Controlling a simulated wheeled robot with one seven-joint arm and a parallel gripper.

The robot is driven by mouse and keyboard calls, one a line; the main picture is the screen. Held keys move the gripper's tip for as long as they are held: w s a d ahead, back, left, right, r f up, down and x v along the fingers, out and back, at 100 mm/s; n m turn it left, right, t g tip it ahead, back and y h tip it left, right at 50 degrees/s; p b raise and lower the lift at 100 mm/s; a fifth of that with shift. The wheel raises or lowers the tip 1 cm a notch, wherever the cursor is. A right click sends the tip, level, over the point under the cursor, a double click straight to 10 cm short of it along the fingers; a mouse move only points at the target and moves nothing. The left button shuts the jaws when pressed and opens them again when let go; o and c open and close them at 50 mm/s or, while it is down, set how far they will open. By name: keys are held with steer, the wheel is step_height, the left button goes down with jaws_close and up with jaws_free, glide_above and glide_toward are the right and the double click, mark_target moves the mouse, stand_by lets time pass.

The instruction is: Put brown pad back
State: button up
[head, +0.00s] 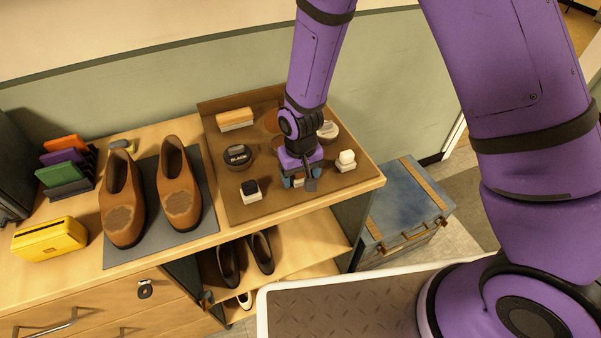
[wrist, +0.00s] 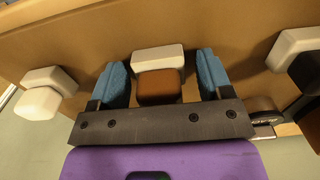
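The brown pad (wrist: 160,86), a small block with a brown part and a white part, sits between my fingers in the wrist view. My gripper (wrist: 164,80) is open around it, with a clear gap on the right side and little or none on the left. In the head view my gripper (head: 299,181) points down low over the front of the brown tray (head: 290,202). It hides most of the pad there.
The tray also holds a brush (head: 235,119), a black tin (head: 237,157) and a pale tin (head: 327,131). Brown shoes (head: 180,185) stand on a grey mat (head: 160,249) at left. A yellow box (head: 49,240) is farther left. A blue chest (head: 404,200) stands right of the counter.

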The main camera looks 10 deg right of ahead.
step_height(320, 180, up, 12)
steer(key=shift+r, duration=0.1)
steer(key=s+d+r+m+t, duration=0.1)
steer(key=s+d+r, duration=0.1)
steer(key=d+r, duration=0.65)
steer(key=s+d+r+m+t, duration=0.1)
steer(key=s+d+r, duration=0.1)
steer(key=d+r, duration=0.65)
steer(key=s+d+r+t, duration=0.1)
steer(key=s+d+r, duration=0.2)
steer(key=s+r, duration=0.2)
steer(key=s+d+r+m+t, duration=0.1)
steer(key=s+d+r, duration=0.3)
steer(key=s, duration=0.5)
steer(key=shift+s+d+r+t, duration=0.3)
steer(key=shift+r+t, duration=0.3)
steer(key=shift+r, duration=0.2)
